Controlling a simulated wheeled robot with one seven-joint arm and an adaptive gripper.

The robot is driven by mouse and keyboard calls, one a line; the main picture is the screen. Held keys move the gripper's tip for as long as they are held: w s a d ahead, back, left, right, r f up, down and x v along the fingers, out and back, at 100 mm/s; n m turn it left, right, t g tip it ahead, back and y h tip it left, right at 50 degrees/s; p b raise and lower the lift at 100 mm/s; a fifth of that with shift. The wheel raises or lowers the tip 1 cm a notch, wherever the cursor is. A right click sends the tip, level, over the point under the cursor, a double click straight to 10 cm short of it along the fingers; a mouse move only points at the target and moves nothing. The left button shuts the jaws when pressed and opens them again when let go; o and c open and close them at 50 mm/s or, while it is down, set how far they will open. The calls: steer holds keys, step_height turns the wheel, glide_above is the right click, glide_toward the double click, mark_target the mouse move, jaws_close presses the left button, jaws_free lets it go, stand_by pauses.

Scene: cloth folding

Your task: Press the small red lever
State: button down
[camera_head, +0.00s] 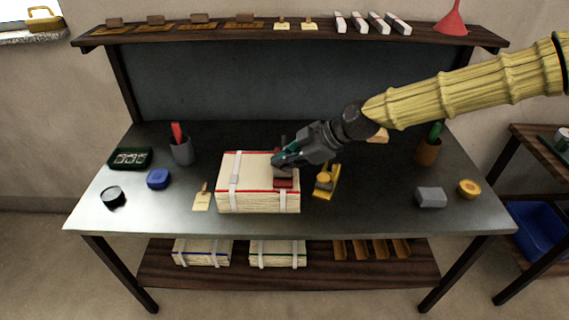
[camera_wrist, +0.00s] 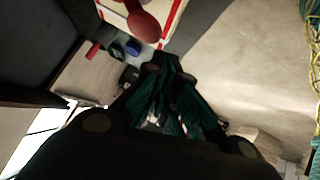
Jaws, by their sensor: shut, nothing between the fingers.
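A pale stack of sheets (camera_head: 258,203) with red edging and white straps lies on the workbench. A small dark red piece (camera_head: 284,183), apparently the lever, sits at its right front, by the right strap. In the wrist view the red lever (camera_wrist: 143,24) shows a rounded end and a narrower stem, near the top edge. My gripper (camera_head: 279,164) is shut and empty, tilted down over the stack's right part, just behind the red piece. In the wrist view the fingertips (camera_wrist: 163,62) are below the lever's rounded end. I cannot tell whether they touch it.
A yellow tool (camera_head: 326,182) stands close right of the stack. A tag (camera_head: 202,198), blue block (camera_head: 158,179) and grey cup (camera_head: 182,150) are left. A grey block (camera_head: 431,197) and yellow ring (camera_head: 469,189) are right. The front bench strip is mostly clear.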

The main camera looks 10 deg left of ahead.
steer(key=b+v, duration=0.2)
steer(key=v, duration=0.8)
steer(key=shift+r+b, duration=0.3)
steer(key=shift+r, duration=0.2)
steer(key=shift+s, duration=0.15)
steer(key=s+d+f+m+h, duration=0.1)
steer(key=s+f+m, duration=0.3)
steer(key=f, duration=0.7)
steer(key=s+d+f+m+h, duration=0.15)
steer(key=s+f+m, duration=0.25)
steer(key=f, duration=0.7)
steer(key=s+d+f+m, duration=0.25)
steer(key=s+f, duration=0.25)
steer(key=f, duration=0.6)
steer(key=s+d+f+m+h, duration=0.3)
steer(key=s+d+f+m, duration=0.2)
steer(key=s+d+f, duration=0.3)
steer(key=s+d+f+m+h, duration=0.4)
steer(key=s+d+f+m, duration=0.2)
steer(key=s+d, duration=0.6)
step_height(320, 180, down, 3)
steer(key=shift+s+r+g, duration=0.15)
steer(key=shift+s+g, duration=0.2)
steer(key=shift+g, duration=0.05)
